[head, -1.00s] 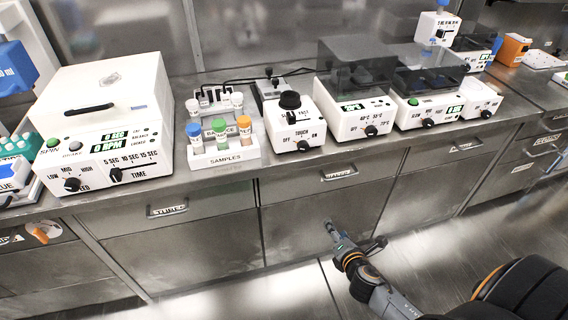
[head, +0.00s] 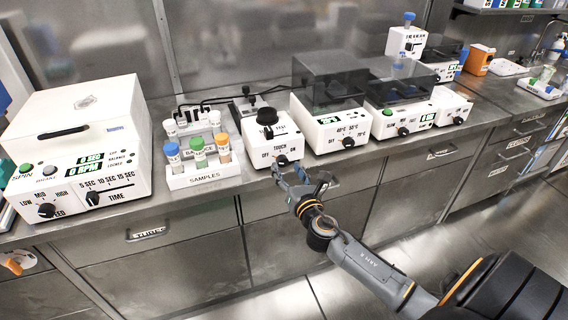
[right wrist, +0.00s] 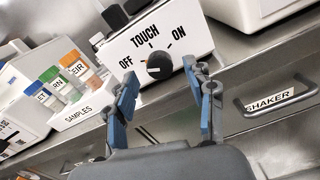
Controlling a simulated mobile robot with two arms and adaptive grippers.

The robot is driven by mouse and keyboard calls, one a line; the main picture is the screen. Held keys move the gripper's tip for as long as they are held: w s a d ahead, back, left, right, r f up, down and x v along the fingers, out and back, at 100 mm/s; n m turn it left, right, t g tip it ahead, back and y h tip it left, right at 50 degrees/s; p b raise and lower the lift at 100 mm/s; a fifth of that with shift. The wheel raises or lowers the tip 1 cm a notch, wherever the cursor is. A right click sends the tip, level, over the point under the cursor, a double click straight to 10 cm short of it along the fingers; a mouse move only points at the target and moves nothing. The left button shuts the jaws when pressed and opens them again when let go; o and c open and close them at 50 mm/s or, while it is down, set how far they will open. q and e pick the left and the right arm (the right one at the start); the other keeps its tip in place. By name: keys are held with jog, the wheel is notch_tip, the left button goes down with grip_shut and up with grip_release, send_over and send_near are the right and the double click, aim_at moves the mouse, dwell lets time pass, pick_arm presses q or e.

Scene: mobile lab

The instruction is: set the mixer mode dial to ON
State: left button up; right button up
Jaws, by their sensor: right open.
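The mixer (head: 266,148) is a white box with a black round top on the counter. Its front carries the black mode dial (head: 282,160) with the labels OFF, TOUCH and ON. In the right wrist view the dial (right wrist: 159,66) sits low on the front panel, between OFF on the left and ON on the right. A pale mark shows on its left half, toward OFF. My right gripper (right wrist: 160,77) is open, its two blue-padded fingers apart with the dial seen between their tips. In the head view the right gripper (head: 289,171) is just in front of the mixer. My left gripper is out of view.
A samples rack (head: 204,178) with capped tubes stands left of the mixer, and a larger white centrifuge (head: 75,140) beyond it. A heater box with a dark lid (head: 331,128) stands close on the right. Drawers with handles lie below the counter edge.

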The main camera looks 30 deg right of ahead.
aim_at(284, 163)
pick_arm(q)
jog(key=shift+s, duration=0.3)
pick_arm(e)
jog(key=shift+x, duration=1.55)
jog(key=shift+c, duration=0.2)
grip_shut()
